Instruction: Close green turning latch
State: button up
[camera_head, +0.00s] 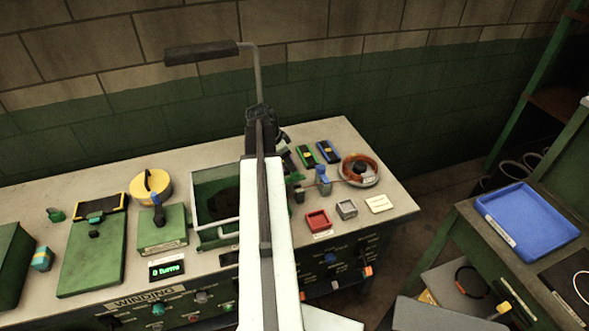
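My white arm (268,240) reaches from the bottom middle over the workbench. My gripper (285,152) is the dark end behind the arm's joint, small and mostly hidden, so its fingers cannot be made out. A small green part (295,177), possibly the green turning latch, shows just right of my arm, beside the open green-framed box (205,185). The arm covers the box's right side. I cannot tell how the latch is turned or whether my gripper touches it.
The workbench (399,199) also holds a yellow round reel (151,187), a blue-topped post (322,179), a copper coil dish (360,170) and small red (317,220) and grey (346,208) trays. A blue tray (527,222) lies right.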

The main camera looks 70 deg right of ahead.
aim_at(294, 174)
jog(key=shift+d+f+b, duration=0.1)
jog(key=shift+f+b, duration=0.4)
jog(key=b+x, duration=0.6)
jog(key=x, duration=0.1)
jog(key=shift+r, duration=0.15)
